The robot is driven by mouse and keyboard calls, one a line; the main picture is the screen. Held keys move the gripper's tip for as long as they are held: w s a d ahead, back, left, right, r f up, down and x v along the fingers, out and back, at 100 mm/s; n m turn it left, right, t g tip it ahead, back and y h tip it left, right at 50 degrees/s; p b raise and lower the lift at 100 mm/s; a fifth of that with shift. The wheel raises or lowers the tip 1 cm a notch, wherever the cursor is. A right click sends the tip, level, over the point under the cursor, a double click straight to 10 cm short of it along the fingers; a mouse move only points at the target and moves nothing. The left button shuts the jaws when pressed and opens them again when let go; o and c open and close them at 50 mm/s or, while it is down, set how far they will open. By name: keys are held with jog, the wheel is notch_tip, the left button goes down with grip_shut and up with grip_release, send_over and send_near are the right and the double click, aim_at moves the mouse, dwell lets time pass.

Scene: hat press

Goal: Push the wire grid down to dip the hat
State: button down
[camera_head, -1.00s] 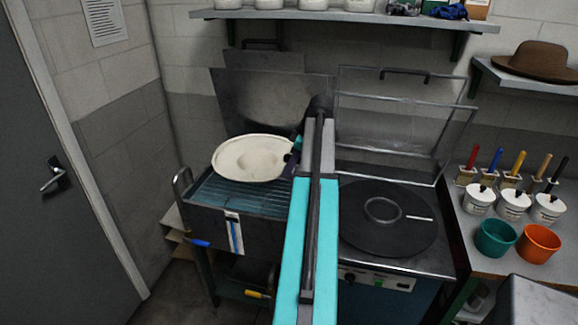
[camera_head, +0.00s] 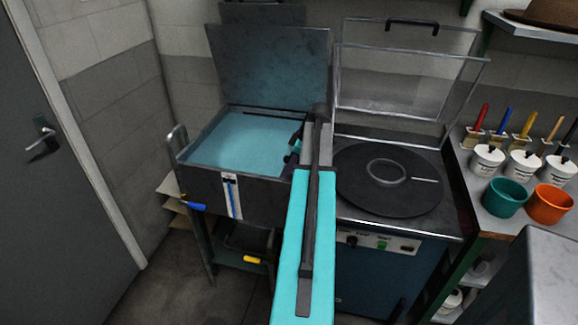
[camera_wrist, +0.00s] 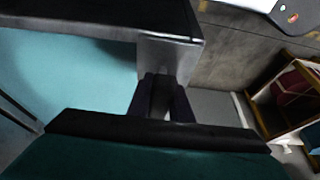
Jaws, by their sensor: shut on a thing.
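The dip tank (camera_head: 257,195) is at left centre in the head view, with its lid upright behind. It holds blue-teal liquid (camera_head: 240,140) with a flat, unbroken surface. Neither the cream hat nor the wire grid shows above the liquid; both are hidden. My gripper (camera_head: 292,150) is at the right rim of the tank, partly hidden by my arm. In the wrist view my gripper (camera_wrist: 162,98) is shut on a dark, narrow piece beside the tank's metal edge, which seems to be the grid's handle.
To the right stands a press with a round black plate (camera_head: 388,180) and a raised clear cover (camera_head: 390,85). A teal pot (camera_head: 505,197) and an orange pot (camera_head: 549,203) stand on the right bench. A grey door (camera_head: 60,190) is at left.

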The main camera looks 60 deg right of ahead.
jog(key=shift+s+a+f, duration=0.15)
jog(key=shift+a+f, duration=0.05)
jog(key=shift+f, duration=0.15)
jog(key=c, duration=1.6)
grip_release()
jog(key=shift+r, duration=0.1)
jog(key=shift+d+r+p, duration=0.15)
jog(key=shift+r+p, duration=0.3)
jog(key=shift+r, duration=0.3)
jog(key=p+v, duration=0.2)
jog(key=v, duration=0.3)
jog(key=shift+d, duration=0.1)
jog(key=shift+s+d+r+p, duration=0.15)
jog(key=shift+s+r+p, duration=0.35)
jog(key=shift+r, duration=0.15)
jog(key=shift+w, duration=0.1)
